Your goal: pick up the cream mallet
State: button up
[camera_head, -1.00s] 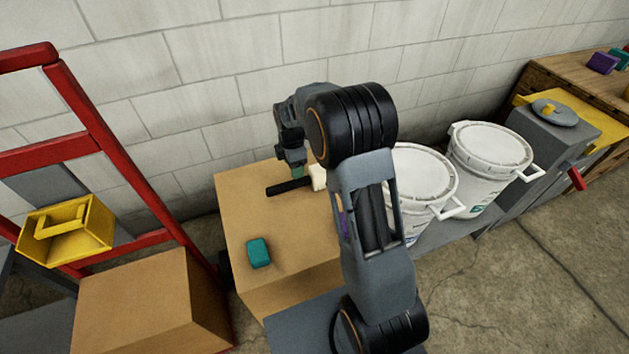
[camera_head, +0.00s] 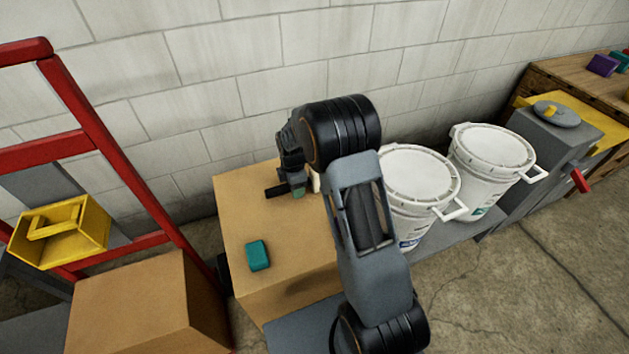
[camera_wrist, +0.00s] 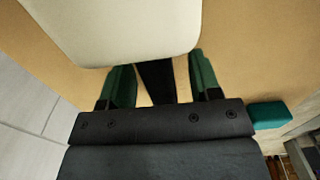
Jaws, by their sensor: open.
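The cream mallet lies on top of the cardboard box (camera_head: 240,215). In the head view its black handle (camera_head: 274,191) sticks out left of my gripper (camera_head: 298,191), and a sliver of its cream head (camera_head: 316,183) shows to the right, mostly hidden by my arm. In the wrist view the cream head (camera_wrist: 115,28) fills the top. The black handle (camera_wrist: 157,82) runs between the two green fingers of my gripper (camera_wrist: 161,84). The fingers are open, one on each side of the handle, with gaps of box top visible between.
A teal block (camera_head: 258,255) lies on the same box, also seen in the wrist view (camera_wrist: 268,115). White buckets (camera_head: 418,178) stand right of the box. A red frame (camera_head: 110,150) with a yellow bin (camera_head: 62,235) stands left. The block wall is close behind.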

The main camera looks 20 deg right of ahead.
grip_shut()
dwell(0.4)
jog(key=shift+r, duration=0.2)
